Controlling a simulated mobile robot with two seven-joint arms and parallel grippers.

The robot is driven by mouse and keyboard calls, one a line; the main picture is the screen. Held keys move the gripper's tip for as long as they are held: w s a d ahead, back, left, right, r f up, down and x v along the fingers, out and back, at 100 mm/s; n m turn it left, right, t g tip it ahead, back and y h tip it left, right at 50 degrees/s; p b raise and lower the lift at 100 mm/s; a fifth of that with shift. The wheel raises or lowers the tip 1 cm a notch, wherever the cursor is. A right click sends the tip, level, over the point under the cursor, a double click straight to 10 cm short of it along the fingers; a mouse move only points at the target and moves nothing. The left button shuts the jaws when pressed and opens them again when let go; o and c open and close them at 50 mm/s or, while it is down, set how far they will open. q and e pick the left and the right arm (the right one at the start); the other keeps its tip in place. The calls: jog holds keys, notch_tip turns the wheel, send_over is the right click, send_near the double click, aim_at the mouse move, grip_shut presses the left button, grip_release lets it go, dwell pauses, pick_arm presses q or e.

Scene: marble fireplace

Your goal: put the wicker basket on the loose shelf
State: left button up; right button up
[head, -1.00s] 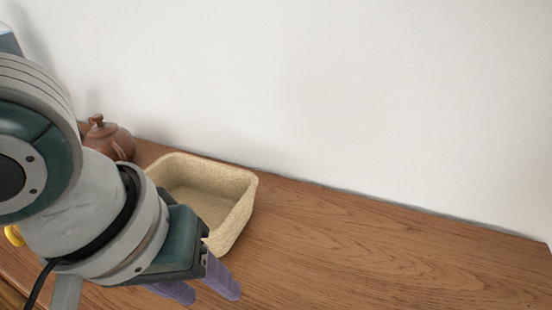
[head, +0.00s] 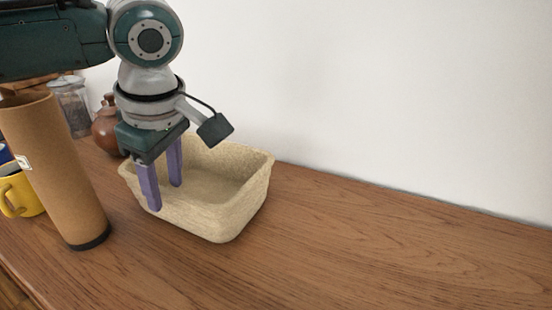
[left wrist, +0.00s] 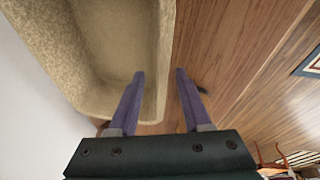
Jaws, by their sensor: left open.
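The wicker basket (head: 235,210), a pale beige open box with rounded corners, stands upright and looks empty on the wooden surface (head: 390,255). My left gripper (head: 165,197) is open and points down at the basket's near left side. One purple finger is outside the wall and the other appears inside. In the left wrist view, the basket's wall (left wrist: 165,50) lies between the open fingers (left wrist: 160,72). I cannot tell whether they touch it. I cannot make out a separate loose shelf. My right gripper is out of view.
A tall brown cylinder (head: 60,170) leans left of the basket, with a yellow mug (head: 22,195) behind it. A brown teapot (head: 106,130) and a glass jar (head: 72,105) stand farther back. A white wall (head: 400,90) runs behind. The wood right of the basket is clear.

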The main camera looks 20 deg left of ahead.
aim_at(172, 221)
pick_arm(q)
jog(key=x, duration=0.1)
jog(key=b+x, duration=0.1)
jog(key=x, duration=0.3)
jog(key=shift+d+f, duration=0.25)
jog(key=shift+f, duration=0.05)
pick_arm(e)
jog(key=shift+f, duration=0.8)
pick_arm(q)
grip_shut()
jog(key=shift+s+a, duration=0.1)
